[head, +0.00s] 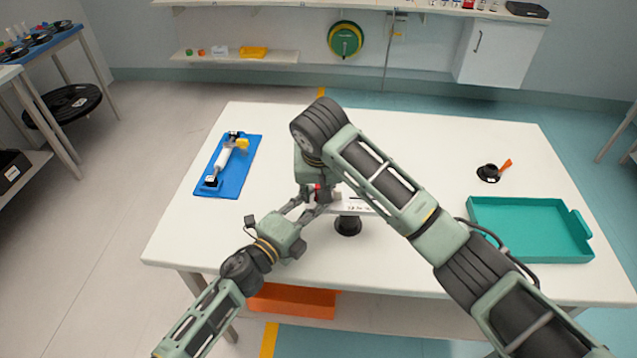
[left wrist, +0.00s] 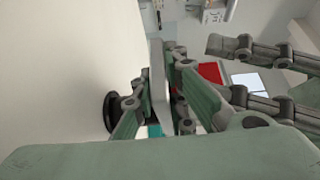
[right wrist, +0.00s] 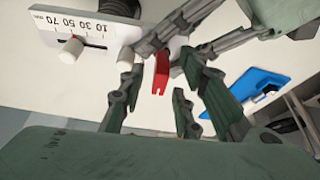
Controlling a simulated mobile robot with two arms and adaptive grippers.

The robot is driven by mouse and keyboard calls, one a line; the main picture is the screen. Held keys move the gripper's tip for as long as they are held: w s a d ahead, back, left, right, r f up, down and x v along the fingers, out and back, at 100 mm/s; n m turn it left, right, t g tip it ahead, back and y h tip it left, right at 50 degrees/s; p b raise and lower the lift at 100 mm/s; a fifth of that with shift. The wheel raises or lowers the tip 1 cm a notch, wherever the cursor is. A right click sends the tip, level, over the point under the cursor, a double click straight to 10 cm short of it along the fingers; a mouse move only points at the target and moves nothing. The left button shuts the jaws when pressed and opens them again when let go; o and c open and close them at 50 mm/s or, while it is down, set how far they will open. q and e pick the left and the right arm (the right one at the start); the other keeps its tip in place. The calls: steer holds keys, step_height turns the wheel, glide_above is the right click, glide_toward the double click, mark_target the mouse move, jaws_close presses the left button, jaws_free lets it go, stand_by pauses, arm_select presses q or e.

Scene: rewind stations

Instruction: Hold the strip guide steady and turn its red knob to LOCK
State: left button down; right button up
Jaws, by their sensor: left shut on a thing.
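The strip guide is a white plate (head: 357,206) with a printed scale, on a round black base (head: 348,226) near the table's front edge. In the right wrist view its scale (right wrist: 84,30) reads 10 30 50 70 mm beside a white knob (right wrist: 71,50). My left gripper (head: 316,205) is shut on the plate's left end; its fingers grip the white edge (left wrist: 158,85) in the left wrist view. The red knob (right wrist: 161,72) hangs between the spread fingers of my right gripper (right wrist: 157,85), with visible gaps on both sides. My right arm hides part of the guide in the head view.
A blue mat (head: 207,183) with a white and yellow tool lies at the table's left. A teal tray (head: 530,228) and a black item with an orange handle (head: 489,172) are at the right. An orange bin (head: 290,300) sits below the table top.

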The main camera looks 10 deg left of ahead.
steer(key=shift+f, duration=0.15)
jaws_close()
stand_by(0.4)
steer(key=shift+w+n+y, duration=0.1)
steer(key=shift+n+y, duration=0.2)
steer(key=shift+n, duration=0.4)
jaws_free()
